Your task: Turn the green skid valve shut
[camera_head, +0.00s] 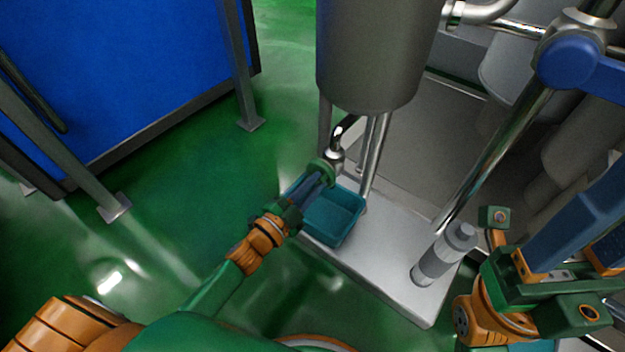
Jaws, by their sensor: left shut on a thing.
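The green skid valve (321,166) sits on the metal pipe fitting below the grey tank, above the skid's near-left corner. My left gripper (318,179) reaches up from the lower left with its blue fingers at the valve and is shut on its green handle. The fingers hide part of the handle, so its exact angle is hard to tell. My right gripper (585,215) is at the right side, away from the valve. Its blue fingers run toward the right picture edge, and their gap does not show clearly.
A teal bin (336,222) stands under the valve on the pale skid base (378,265). The grey tank (375,55) hangs above. A grey cylinder (443,258) and a slanted metal pipe (495,160) stand right. Open green floor lies left, before a blue panel (110,70) on legs.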

